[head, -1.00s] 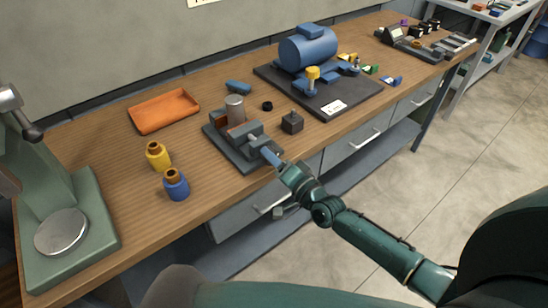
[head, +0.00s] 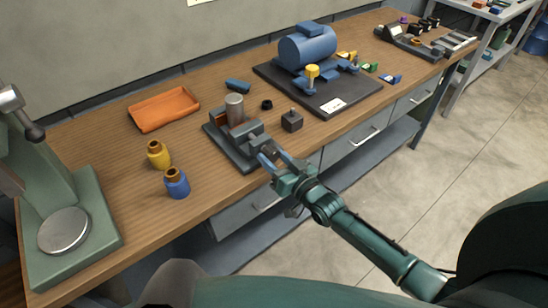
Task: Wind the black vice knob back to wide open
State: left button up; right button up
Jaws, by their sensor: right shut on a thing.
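The grey vice (head: 228,148) stands near the front edge of the wooden bench, with a grey metal cylinder (head: 235,108) upright between its jaws. Any gap between jaws and cylinder is too small to tell. The black vice knob (head: 270,151) is at the vice's front end and mostly hidden by my fingers. My right gripper (head: 272,157) is shut on the knob, with one blue-grey finger on each side of it. My left gripper is not in view.
A dark block with a pin (head: 292,121) and a small black ring (head: 267,105) lie right of the vice. Yellow (head: 158,156) and blue (head: 177,184) bottles stand left, below an orange tray (head: 164,109). A blue motor (head: 308,46) sits on a dark plate behind.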

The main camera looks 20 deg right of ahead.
jog(key=shift+n, duration=0.4)
jog(key=shift+f, duration=0.1)
jog(key=o, duration=1)
jog(key=b+v, duration=0.1)
jog(key=v, duration=1.2)
jog(key=shift+s, duration=0.1)
jog(key=s+a+f+g+h, duration=0.1)
jog(key=s+a+f+g, duration=0.2)
jog(key=s+f, duration=0.2)
jog(key=s+a+f+n+g+h, duration=0.1)
jog(key=s+a+f+g+h, duration=0.1)
jog(key=s+f, duration=0.4)
jog(key=shift+s+a+f+g, duration=0.25)
jog(key=shift+s+a+g, duration=0.15)
jog(key=shift+g, duration=0.5)
